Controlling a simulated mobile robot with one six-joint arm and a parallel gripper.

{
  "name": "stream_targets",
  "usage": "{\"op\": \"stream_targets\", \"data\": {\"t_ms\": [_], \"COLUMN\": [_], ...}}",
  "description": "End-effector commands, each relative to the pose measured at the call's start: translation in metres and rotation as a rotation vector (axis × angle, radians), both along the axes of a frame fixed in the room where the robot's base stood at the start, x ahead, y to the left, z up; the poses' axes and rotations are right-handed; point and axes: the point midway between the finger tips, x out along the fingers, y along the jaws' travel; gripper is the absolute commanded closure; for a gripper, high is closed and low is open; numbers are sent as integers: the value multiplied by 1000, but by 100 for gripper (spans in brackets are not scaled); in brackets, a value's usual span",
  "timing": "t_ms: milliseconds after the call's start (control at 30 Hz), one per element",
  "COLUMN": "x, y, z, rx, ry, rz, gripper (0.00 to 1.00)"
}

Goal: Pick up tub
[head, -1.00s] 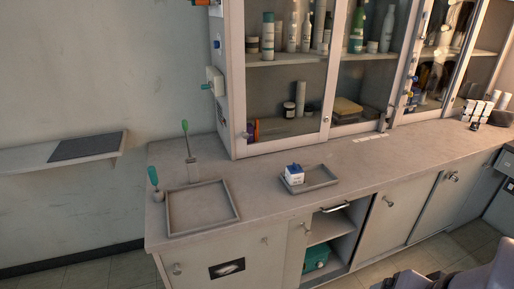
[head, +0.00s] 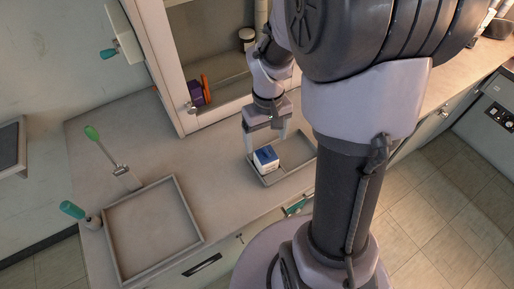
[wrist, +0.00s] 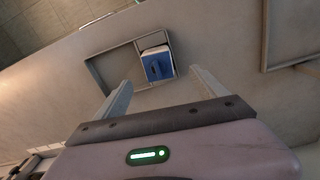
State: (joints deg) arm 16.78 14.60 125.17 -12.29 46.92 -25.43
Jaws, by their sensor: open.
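A small white tub with a blue top (head: 266,158) sits in the left part of a shallow grey tray (head: 300,163) on the counter. In the wrist view the tub (wrist: 157,66) shows its blue top, ahead of and between my two fingers, near one corner of the tray (wrist: 100,75). My gripper (head: 266,139) is open and empty, pointing down just above and behind the tub. Its fingers also show spread apart in the wrist view (wrist: 160,80). I see no clear contact with the tub. My arm hides the right end of the tray in the head view.
A larger empty grey tray (head: 152,226) lies on the counter to the left. A green-tipped brush in a holder (head: 125,178) and a teal-handled tool in a pot (head: 82,214) stand by it. A glass-fronted cabinet (head: 205,65) rises behind. Counter between the trays is clear.

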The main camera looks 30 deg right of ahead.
Motion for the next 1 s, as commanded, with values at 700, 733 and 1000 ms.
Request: {"op": "stream_targets", "data": {"t_ms": [700,733,1000], "x": [-1,-1,-1], "y": [-4,-4,-4], "z": [-106,-105,-105], "rx": [0,0,0], "ry": [-4,-4,-4], "rz": [0,0,0], "gripper": [18,18,59]}}
